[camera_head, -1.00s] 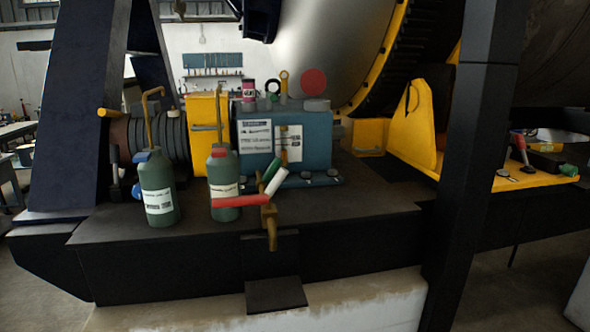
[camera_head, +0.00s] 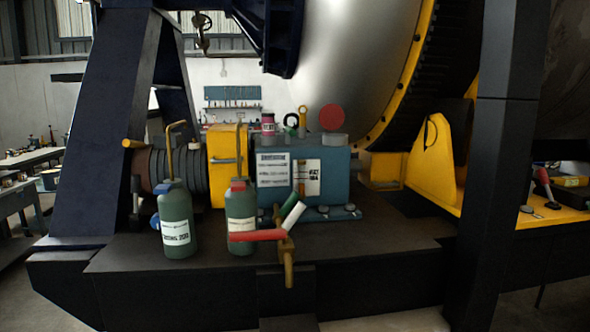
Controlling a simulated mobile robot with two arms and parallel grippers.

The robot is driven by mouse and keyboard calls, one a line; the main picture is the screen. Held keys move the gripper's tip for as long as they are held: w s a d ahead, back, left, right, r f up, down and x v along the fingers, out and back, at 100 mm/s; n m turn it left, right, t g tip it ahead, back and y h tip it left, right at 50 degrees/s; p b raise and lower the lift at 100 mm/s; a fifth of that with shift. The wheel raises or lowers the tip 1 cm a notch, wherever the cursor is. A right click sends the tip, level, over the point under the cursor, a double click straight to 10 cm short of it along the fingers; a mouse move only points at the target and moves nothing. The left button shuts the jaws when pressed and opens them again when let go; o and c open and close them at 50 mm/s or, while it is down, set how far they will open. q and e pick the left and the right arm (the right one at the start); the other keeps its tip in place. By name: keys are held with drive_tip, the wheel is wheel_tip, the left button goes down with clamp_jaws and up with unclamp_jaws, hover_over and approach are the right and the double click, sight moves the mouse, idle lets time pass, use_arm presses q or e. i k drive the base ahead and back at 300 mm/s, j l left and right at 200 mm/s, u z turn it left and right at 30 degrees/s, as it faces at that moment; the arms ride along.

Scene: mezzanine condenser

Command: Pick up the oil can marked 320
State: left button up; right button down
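Two green oil cans with long bent spouts stand upright on the dark machine base. The left can (camera_head: 174,215) has a blue cap piece and a white label ending in a three-digit number, too blurred to read surely. The right can (camera_head: 240,210) has a red cap piece; its label is partly covered by the red handle (camera_head: 257,236) in front of it. I cannot tell which can is marked 320. Neither of my grippers is in view.
A brass valve (camera_head: 287,262) with red, green and white handles stands at the base's front edge. A blue gearbox (camera_head: 328,185) is behind the cans. A dark post (camera_head: 490,200) rises at the right.

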sight(241, 208)
drive_tip(key=i+j, duration=0.1)
drive_tip(key=j, duration=0.35)
drive_tip(key=i+j+z, duration=0.15)
drive_tip(key=j, duration=0.35)
drive_tip(key=i+j, duration=0.1)
drive_tip(key=j, duration=0.35)
drive_tip(key=i+j+z, duration=0.15)
drive_tip(key=j, duration=0.35)
drive_tip(key=k, duration=0.05)
